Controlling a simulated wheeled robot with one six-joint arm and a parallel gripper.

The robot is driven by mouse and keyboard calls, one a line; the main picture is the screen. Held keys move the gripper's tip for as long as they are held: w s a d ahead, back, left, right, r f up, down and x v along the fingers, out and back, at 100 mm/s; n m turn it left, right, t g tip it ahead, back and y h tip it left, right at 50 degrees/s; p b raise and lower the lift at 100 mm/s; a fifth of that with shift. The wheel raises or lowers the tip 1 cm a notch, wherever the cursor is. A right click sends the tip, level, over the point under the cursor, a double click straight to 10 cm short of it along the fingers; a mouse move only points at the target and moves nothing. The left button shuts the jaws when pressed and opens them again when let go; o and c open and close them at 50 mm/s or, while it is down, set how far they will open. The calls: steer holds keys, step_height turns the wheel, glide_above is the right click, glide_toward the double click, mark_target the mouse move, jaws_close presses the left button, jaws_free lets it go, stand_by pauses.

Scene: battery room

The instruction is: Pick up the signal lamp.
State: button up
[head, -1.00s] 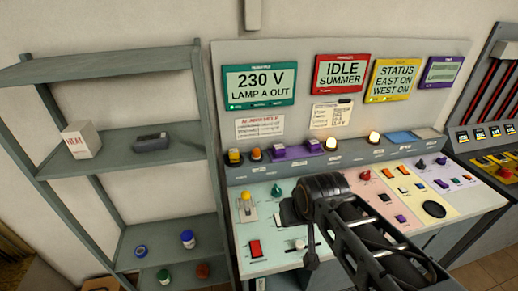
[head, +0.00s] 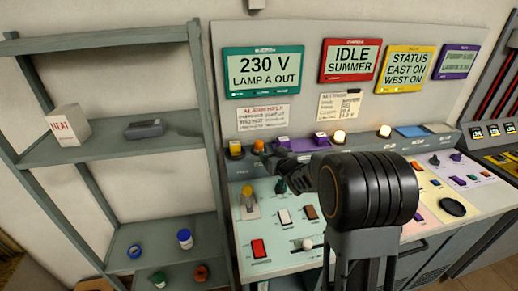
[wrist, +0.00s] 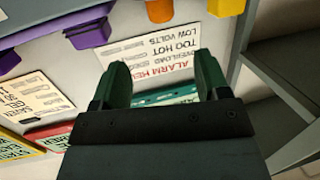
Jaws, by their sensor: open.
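Several small lamps line the raised ledge of the control console (head: 290,255); I cannot tell which one is the signal lamp. A yellow-amber lamp (head: 236,148) and a smaller orange one (head: 258,145) stand at the left end. In the wrist view the yellow lamp (wrist: 226,5) and orange lamp (wrist: 160,10) show at the top edge. My gripper (wrist: 162,75) is open, with nothing between its green-tipped fingers. In the head view my gripper (head: 275,163) is over the ledge's left part, partly hidden by my arm.
Purple blocks (head: 320,138) sit on the ledge beside the lamps. The alarm sheet (head: 263,117) is on the upright panel behind. Levers and switches, such as a red one (head: 258,248), stand on the sloping desk. A grey shelf (head: 110,145) stands close on the left.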

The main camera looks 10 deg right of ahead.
mark_target(260, 144)
steer(key=p+x, duration=0.1)
steer(key=x, duration=0.5)
steer(key=shift+a, duration=0.1)
steer(key=shift+p+x, duration=1)
steer(key=shift+x, duration=1.8)
steer(key=shift+a+f, duration=0.1)
steer(key=shift+f, duration=0.1)
steer(key=shift+c, duration=0.3)
steer(key=shift+s, duration=0.1)
steer(key=c, duration=1)
steer(key=shift+o, duration=0.2)
steer(key=shift+r, duration=0.1)
